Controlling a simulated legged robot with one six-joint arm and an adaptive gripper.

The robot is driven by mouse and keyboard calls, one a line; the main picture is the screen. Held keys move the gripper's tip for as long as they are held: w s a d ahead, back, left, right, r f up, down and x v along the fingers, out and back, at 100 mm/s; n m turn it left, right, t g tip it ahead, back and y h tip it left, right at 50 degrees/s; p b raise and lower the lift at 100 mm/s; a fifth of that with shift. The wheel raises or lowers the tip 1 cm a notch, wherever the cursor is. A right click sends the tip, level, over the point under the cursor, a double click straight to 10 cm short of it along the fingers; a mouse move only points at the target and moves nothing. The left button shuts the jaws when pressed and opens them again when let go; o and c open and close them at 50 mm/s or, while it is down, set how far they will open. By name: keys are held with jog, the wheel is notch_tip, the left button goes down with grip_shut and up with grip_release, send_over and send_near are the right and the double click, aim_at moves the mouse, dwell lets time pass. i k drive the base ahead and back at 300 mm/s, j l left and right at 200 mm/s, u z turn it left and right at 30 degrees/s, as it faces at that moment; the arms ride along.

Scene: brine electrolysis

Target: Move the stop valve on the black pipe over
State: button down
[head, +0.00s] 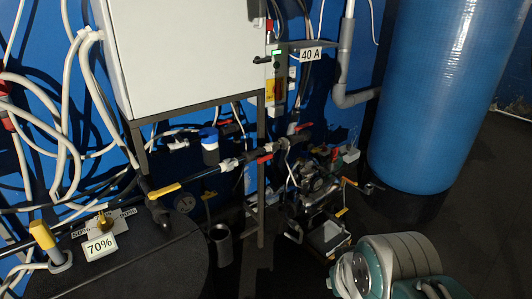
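A black pipe (132,195) runs across the left and middle of the head view, rising to the right in front of the blue wall. Further right, a valve with a red handle (264,158) sits on the same line. Another red handle (305,126) shows higher up. Which of these is the stop valve I cannot tell. My arm's teal and grey links show at the lower right, well away from the valves. No gripper fingers can be made out.
A white cabinet (185,50) on a dark metal frame (261,200) stands above the pipe. A dark tank top (150,260) with a "70%" sign (100,246) is lower left. Pumps and fittings (318,185) crowd the middle; a blue tank (430,90) stands right.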

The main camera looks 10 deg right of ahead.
aim_at(260, 161)
jog(key=i+l+z, duration=0.1)
jog(key=i+l, duration=0.45)
jog(key=l, duration=0.15)
jog(key=i+j, duration=0.1)
jog(key=i, duration=0.3)
